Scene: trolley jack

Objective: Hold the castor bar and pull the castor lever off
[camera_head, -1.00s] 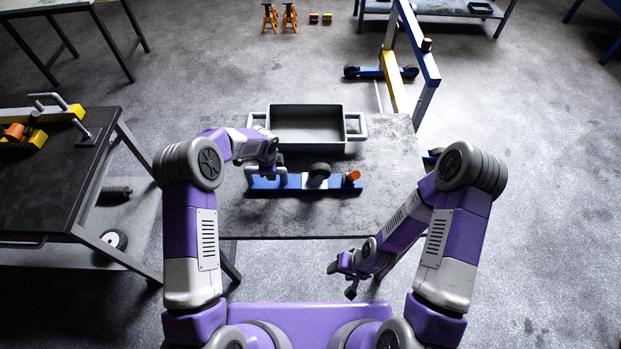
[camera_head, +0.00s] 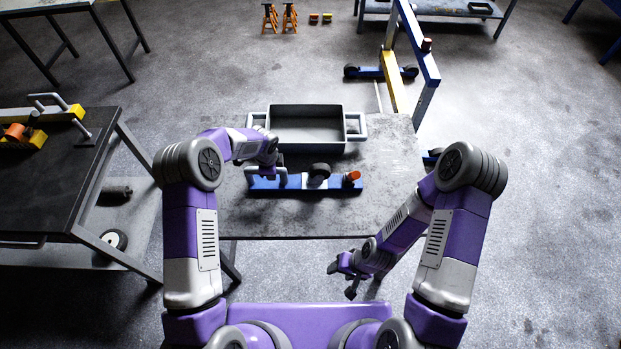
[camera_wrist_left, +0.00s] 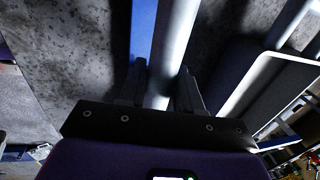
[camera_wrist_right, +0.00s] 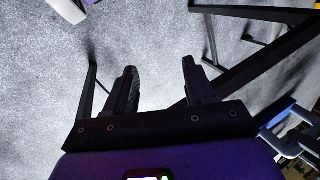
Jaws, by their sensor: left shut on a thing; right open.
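The blue castor bar (camera_head: 287,185) lies along the work table, with a grey handle at its left part, a dark castor wheel (camera_head: 319,171) at its middle and an orange-ended piece (camera_head: 352,176), perhaps the castor lever, at its right end. My left gripper (camera_head: 268,172) is at the left part of the bar. In the left wrist view its fingers (camera_wrist_left: 160,90) are shut on the pale round handle (camera_wrist_left: 176,45), beside the blue bar (camera_wrist_left: 143,32). My right gripper (camera_head: 341,279) is open and empty, low in front of the table; its fingers (camera_wrist_right: 160,85) show only floor between them.
A grey tray (camera_head: 307,147) with side handles stands behind the bar on the table (camera_head: 390,185). A dark bench (camera_head: 60,190) with yellow and orange parts is at the left. A blue and yellow hoist (camera_head: 395,75) stands behind the table. The table's right part is clear.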

